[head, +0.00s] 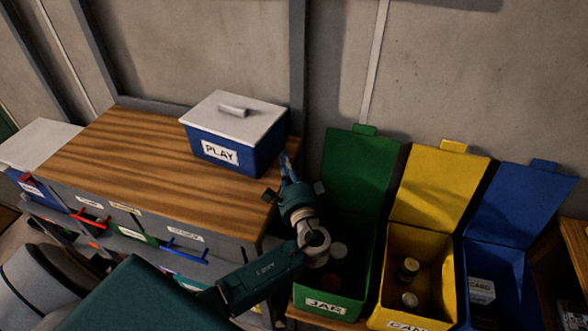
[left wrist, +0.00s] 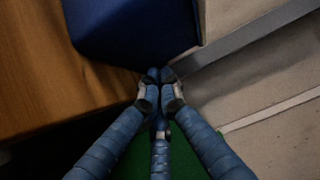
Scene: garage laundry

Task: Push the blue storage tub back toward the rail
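The blue storage tub (head: 259,157) has a white lid with a handle and a "PLAY" label on its front. It stands upright near the right end of the wooden top, with the grey rail (head: 150,106) behind it along the wall. My left gripper (head: 287,161) is just right of the tub, its fingers pointing up and back. In the left wrist view its fingertips (left wrist: 160,76) are drawn together, empty, at the lower corner of the tub (left wrist: 130,28). I cannot tell whether they touch it. My right gripper is not in view.
Green (head: 354,185), yellow (head: 433,190) and blue (head: 512,205) lidded bins stand open at the right, with items inside. A white-lidded box (head: 38,146) is at the far left. The wooden top (head: 120,150) left of the tub is clear. Drawers with coloured handles are below.

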